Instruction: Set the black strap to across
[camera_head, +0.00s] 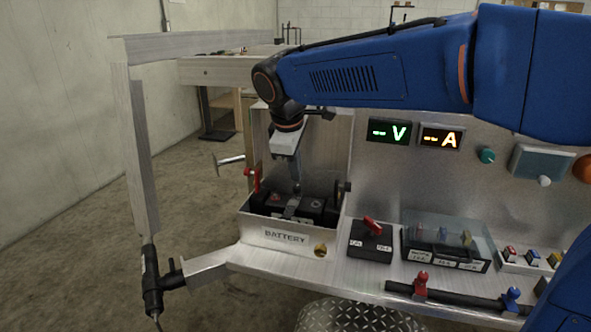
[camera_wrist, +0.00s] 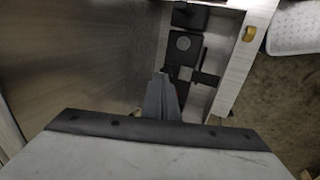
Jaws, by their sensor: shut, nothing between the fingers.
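The open aluminium box labelled BATTERY (camera_head: 286,237) holds a black battery (camera_head: 270,207) with a red-marked terminal. A black upright piece (camera_head: 343,187) stands at the box's right end; I cannot tell for sure whether it is the black strap. A red upright piece (camera_head: 253,180) stands at the left end. In the wrist view a narrow black bar (camera_wrist: 207,78) crosses the dark parts in the box. My gripper (camera_head: 296,187) points down over the middle of the box, shut and empty. In the wrist view its fingertips (camera_wrist: 161,78) are beside the battery; contact is unclear.
Right of the box are a black switch with a red lever (camera_head: 371,226) and a clear-covered fuse block (camera_head: 447,240). Red and blue clamps sit on a black bar in front.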

